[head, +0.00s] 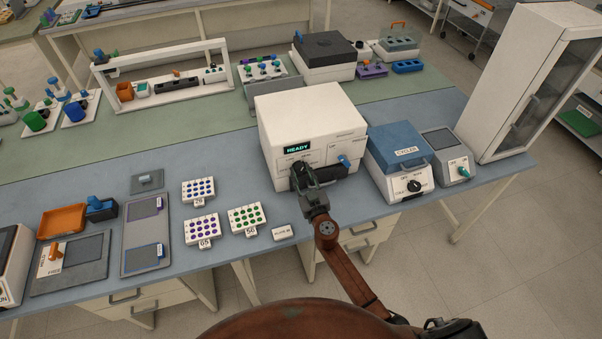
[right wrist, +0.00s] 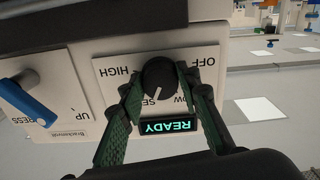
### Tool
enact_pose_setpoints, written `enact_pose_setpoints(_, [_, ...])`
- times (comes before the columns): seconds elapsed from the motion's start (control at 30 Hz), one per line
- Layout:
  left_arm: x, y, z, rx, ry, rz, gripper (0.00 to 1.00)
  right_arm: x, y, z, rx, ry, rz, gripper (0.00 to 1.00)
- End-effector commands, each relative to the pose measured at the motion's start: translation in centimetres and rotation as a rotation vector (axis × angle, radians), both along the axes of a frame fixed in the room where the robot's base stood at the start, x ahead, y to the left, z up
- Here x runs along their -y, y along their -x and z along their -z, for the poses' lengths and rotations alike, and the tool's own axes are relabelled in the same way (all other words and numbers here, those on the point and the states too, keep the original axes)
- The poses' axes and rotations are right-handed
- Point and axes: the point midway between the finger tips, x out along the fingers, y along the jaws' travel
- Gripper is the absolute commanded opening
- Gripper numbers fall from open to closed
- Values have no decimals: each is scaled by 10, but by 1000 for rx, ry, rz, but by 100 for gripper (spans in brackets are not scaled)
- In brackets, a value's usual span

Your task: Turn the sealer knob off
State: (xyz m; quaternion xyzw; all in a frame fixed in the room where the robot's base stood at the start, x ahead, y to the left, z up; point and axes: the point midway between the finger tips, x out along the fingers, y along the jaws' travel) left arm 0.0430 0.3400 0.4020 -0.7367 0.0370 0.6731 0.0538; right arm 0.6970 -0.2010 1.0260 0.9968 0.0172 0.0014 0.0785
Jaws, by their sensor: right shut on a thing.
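The white sealer (head: 305,108) stands on the blue bench, with a lit READY display (head: 297,148) on its front. My right gripper (head: 300,178) is at the lower left of that front and hides the knob in the head view. In the right wrist view, which is upside down, the round black knob (right wrist: 158,76) sits between the fingertips of my right gripper (right wrist: 160,82), which is shut on it. OFF and HIGH labels show around it. The knob's white mark points toward the display side. A blue-handled lever (right wrist: 27,102) is beside it. My left gripper is not in view.
The blue-lidded cycler (head: 398,147) with its own black knob and a small grey unit (head: 446,150) with a green knob stand to the right. Tube racks (head: 247,218) and a small white label block (head: 283,232) lie on the left, near the bench's front edge.

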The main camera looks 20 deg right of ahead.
Motion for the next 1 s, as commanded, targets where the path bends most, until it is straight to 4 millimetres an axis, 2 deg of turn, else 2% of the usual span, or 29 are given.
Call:
enact_pose_setpoints(0.4, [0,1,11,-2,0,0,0,1,0,2,12,376,0,6])
enact_pose_setpoints(1.0, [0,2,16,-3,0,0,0,1,0,0,31,949,-2,6])
